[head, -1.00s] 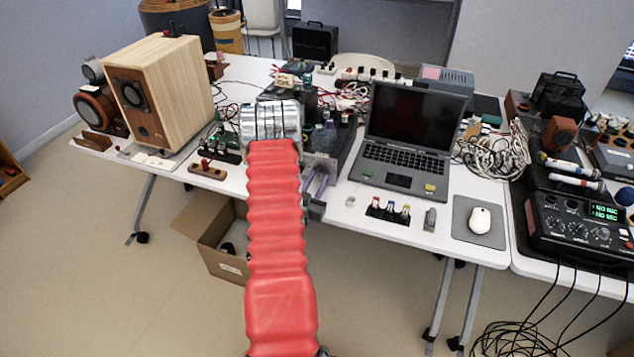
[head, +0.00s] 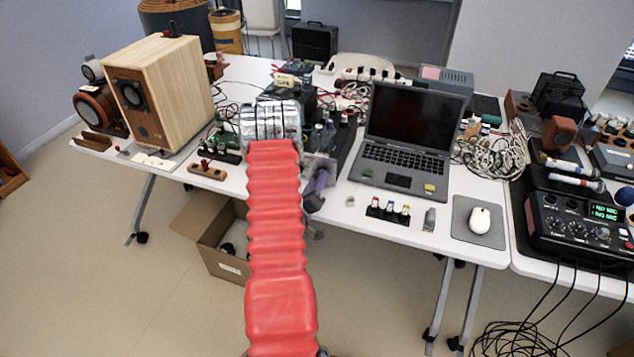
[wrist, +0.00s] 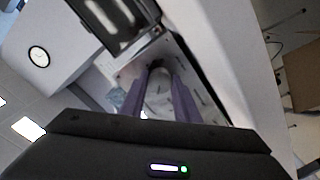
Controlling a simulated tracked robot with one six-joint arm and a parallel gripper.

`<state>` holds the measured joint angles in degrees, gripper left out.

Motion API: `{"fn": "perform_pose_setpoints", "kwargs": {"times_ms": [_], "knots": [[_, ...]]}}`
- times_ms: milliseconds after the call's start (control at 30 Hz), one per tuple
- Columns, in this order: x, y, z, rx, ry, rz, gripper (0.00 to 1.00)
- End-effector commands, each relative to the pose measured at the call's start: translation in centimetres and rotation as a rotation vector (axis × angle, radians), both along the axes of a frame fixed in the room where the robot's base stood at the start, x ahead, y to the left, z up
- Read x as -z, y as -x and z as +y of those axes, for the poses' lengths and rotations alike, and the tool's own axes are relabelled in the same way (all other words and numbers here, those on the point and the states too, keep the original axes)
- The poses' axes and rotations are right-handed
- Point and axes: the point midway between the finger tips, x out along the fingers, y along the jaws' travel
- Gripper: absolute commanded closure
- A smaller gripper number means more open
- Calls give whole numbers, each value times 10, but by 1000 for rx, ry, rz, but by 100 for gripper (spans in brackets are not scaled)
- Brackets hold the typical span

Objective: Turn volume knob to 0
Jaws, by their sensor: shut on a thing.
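My gripper (head: 320,180) has purple fingers and is at the front edge of the white table, just right of my red-sleeved arm. In the wrist view, the two fingers (wrist: 159,72) close from both sides on a pale grey rounded knob (wrist: 159,90). The knob sits on a light panel (wrist: 128,72) with small dark marks. The fingers hide the knob's sides, and I cannot read its setting. In the head view, my arm and gripper hide the knob.
An open laptop (head: 405,130) stands right of my gripper, with a small rack of coloured plugs (head: 388,210) in front of it. A wooden speaker (head: 160,92) stands at the left. A cardboard box (head: 215,245) is on the floor below. Cables clutter the table's back.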

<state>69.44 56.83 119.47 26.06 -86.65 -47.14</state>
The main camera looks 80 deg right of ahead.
Motion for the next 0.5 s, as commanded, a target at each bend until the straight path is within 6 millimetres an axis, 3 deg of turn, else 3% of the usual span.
{"fn": "perform_pose_setpoints", "kwargs": {"times_ms": [500], "knots": [[-1,-4,-1,-8,-44,488,94]]}}
